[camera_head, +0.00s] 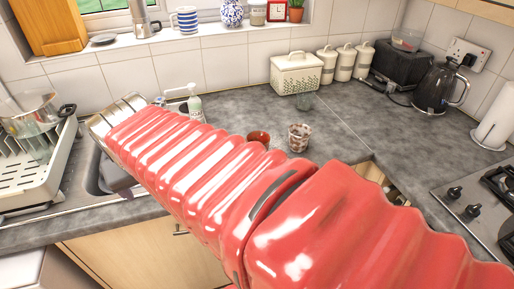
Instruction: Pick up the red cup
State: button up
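The red cup (259,136) stands on the grey worktop near the middle of the head view. Its lower part is hidden behind my red ribbed arm. My arm runs from the lower right to the upper left, over the sink area, passing in front of the cup. I cannot make out my gripper's fingers; they are hidden or out of sight beyond the arm's far end, well to the left of the cup. I see nothing held.
A soap bottle (195,103) stands by the sink (92,172). A dish rack (35,170) is left; a kettle (440,88) and hob (478,205) are right. Worktop right of the cups is clear.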

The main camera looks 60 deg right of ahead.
jog(key=shift+o, duration=0.4)
jog(key=s+d+m+g+h, duration=0.2)
jog(key=d+m, duration=0.4)
jog(key=d, duration=1)
jog(key=shift+d+r+m, duration=0.15)
jog(key=shift+d+m, duration=0.15)
jog(key=s+d+m+g+h, duration=0.1)
jog(key=s+d+m, duration=0.4)
jog(key=d, duration=0.7)
jog(key=shift+s+d+f+g, duration=0.15)
jog(key=shift+s+f+g, duration=0.1)
jog(key=shift+s+g, duration=0.55)
jog(key=shift+f, duration=0.1)
send_near(258, 141)
jog(key=shift+s+f, duration=0.6)
jog(key=shift+s, duration=0.25)
jog(key=shift+f, duration=0.15)
jog(key=shift+x, duration=2.5)
jog(key=shift+w, duration=0.15)
